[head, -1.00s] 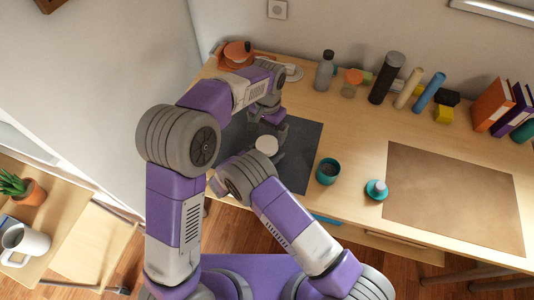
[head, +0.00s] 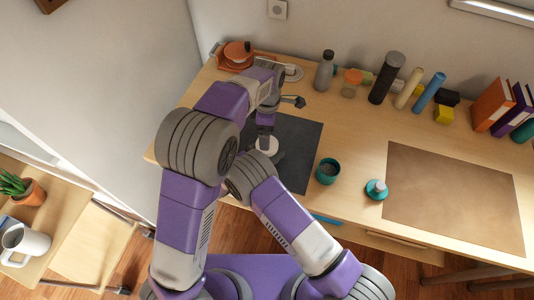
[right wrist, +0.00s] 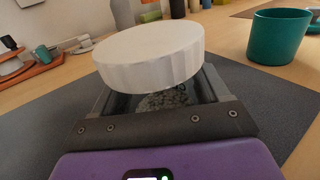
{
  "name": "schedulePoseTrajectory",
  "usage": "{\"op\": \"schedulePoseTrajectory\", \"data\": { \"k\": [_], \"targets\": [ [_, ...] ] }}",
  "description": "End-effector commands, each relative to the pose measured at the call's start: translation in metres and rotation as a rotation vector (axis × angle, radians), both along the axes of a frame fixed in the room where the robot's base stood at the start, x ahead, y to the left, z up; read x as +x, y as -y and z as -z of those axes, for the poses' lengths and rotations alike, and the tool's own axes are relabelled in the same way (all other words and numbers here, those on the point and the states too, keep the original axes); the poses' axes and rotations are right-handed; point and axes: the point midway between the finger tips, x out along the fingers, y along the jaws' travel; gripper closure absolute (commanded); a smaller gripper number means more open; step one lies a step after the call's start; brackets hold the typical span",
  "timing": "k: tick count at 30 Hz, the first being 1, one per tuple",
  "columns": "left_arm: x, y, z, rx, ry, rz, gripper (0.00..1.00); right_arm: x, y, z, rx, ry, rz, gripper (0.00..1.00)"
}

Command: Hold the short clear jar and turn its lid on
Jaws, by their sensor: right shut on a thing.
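The short clear jar (right wrist: 160,103) stands between the fingers of my right gripper (right wrist: 165,90), which is shut on it; speckled contents show low in the jar. A wide white lid (right wrist: 150,55) sits over the jar's mouth; I cannot tell how tightly. In the head view the lid (head: 263,145) shows as a pale disc over the dark mat, with my right gripper (head: 272,157) beside it.
A dark mat (head: 305,145) lies below the jar. A teal cup (head: 328,172) and a teal item (head: 376,190) stand to the right, before a brown mat (head: 450,200). Bottles and rolls, including a black cylinder (head: 386,78), line the wall.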

Motion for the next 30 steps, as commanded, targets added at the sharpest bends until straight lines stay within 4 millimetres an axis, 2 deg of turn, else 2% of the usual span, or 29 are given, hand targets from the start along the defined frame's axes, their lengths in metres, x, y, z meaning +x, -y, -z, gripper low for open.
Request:
{"op": "schedulePoseTrajectory", "data": {
  "k": [9, 15, 21, 30],
  "targets": [
    [0.0018, 0.0005, -0.0039, 0.008, 0.018, -0.623, 0.01, -0.0002, -0.0001, 0.0004, 0.001, -0.001, 0.000, 1.00],
    [0.0028, 0.0007, -0.0059, 0.007, 0.026, -0.891, 0.01, -0.0002, -0.0001, 0.0005, 0.001, -0.001, 0.000, 1.00],
    [0.0033, 0.0005, -0.0069, 0.005, 0.027, -0.998, 0.01, -0.0002, -0.0001, 0.0005, 0.001, -0.001, 0.000, 1.00],
    [0.0032, 0.0005, -0.0069, 0.005, 0.027, -1.003, 0.01, -0.0003, 0.0000, 0.0005, 0.000, -0.001, 0.000, 1.00]
  ]
}}
